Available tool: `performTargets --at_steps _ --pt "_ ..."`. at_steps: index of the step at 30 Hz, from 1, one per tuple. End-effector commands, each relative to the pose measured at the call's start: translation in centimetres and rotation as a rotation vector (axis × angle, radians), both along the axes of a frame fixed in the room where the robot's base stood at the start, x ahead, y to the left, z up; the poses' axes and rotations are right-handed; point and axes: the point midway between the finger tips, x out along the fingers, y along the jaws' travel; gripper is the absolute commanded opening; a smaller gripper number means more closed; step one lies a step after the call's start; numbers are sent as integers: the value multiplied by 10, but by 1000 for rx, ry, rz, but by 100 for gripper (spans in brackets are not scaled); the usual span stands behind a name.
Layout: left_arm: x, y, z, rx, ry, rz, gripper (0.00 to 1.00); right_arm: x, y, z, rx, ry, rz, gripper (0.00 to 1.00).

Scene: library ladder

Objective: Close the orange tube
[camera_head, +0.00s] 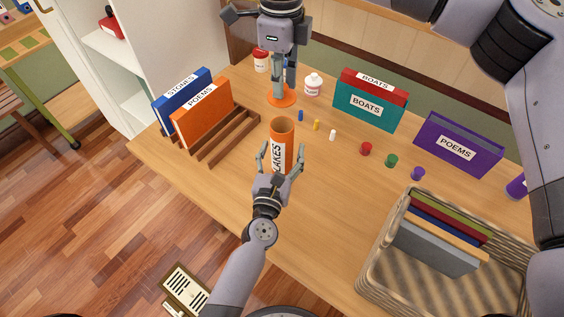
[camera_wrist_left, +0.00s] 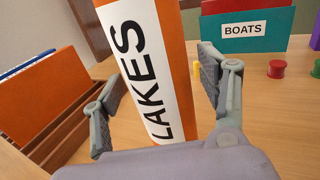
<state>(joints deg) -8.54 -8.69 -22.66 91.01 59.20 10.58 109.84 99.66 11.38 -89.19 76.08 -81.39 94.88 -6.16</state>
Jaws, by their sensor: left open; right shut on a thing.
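The orange tube (camera_head: 283,130), labelled LAKES, stands upright on the table, its top open. It also fills the middle of the left wrist view (camera_wrist_left: 152,70), where its top is out of frame. My left gripper (camera_head: 281,152) is open, with one finger on each side of the tube; in the left wrist view (camera_wrist_left: 150,95) gaps show between fingers and tube. My right gripper (camera_head: 280,88) is shut on an orange cap (camera_head: 282,99), a round flat disc, which appears beyond the tube in the head view. The cap's height above the table is hard to tell.
A wooden rack (camera_head: 225,135) with blue and orange binders stands left. Small coloured pegs and caps, such as a red one (camera_head: 366,149), lie right of the tube. A white bottle (camera_head: 313,84) stands behind. A basket (camera_head: 372,270) with books is at front right.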

Motion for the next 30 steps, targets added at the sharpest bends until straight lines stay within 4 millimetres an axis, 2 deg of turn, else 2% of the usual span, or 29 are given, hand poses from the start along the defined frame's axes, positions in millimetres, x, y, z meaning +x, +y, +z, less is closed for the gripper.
performTargets --at_steps 2,5,30 --pt "0 0 0 0 0 0 68 0 0 0 0 0 0 7" --pt "0 0 0 0 0 0 62 0 0 0 0 0 0 7" --pt "0 0 0 0 0 1 6 0 0 0 0 0 0 7"
